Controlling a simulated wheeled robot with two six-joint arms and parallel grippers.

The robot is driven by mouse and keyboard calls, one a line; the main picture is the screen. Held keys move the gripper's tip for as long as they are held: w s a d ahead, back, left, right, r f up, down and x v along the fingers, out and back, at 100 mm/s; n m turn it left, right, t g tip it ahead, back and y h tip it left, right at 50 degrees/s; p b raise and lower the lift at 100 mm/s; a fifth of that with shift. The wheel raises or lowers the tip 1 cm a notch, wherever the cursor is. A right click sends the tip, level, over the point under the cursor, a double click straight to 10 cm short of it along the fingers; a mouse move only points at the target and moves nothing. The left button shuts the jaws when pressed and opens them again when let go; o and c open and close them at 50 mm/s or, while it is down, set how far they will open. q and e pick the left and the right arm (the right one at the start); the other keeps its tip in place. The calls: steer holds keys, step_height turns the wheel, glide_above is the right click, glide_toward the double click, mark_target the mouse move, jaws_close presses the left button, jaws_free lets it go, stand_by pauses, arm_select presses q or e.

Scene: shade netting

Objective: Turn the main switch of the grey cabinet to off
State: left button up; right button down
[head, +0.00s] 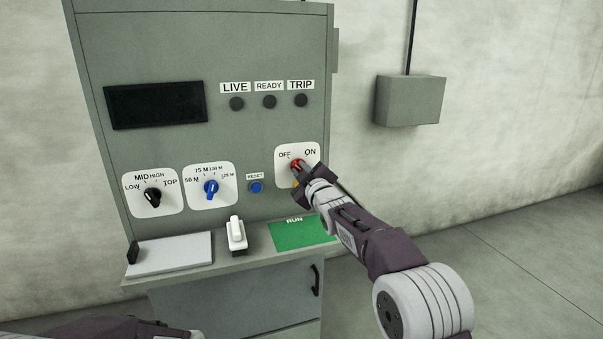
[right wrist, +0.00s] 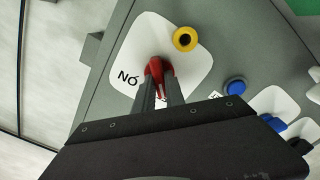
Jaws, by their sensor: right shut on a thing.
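The grey cabinet (head: 230,55) stands in front of me. Its main switch is a red handle (head: 297,163) on a white plate marked OFF at left and ON at right. My right gripper (head: 301,170) is at the switch. In the right wrist view its two fingers (right wrist: 160,84) are shut on the red handle (right wrist: 158,67). The ON label shows upside down beside it; OFF is hidden there. The fingers cover much of the handle, so I cannot tell which mark it points to. My left gripper is out of view.
A yellow ring (right wrist: 185,39) sits close to the handle. A blue reset button (head: 256,187), blue knob (head: 211,188) and black knob (head: 153,196) are left of the switch. The lamps (head: 269,102) and screen (head: 156,105) are dark. A ledge (head: 250,259) juts out below.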

steer(key=c, duration=1.4)
jaws_free()
steer(key=shift+s, duration=0.15)
steer(key=shift+s+d+b, duration=0.1)
steer(key=shift+s+b, duration=0.2)
steer(key=shift+b, duration=0.05)
steer(key=b+v, duration=0.2)
steer(key=v, duration=0.6)
steer(key=shift+s+r, duration=0.1)
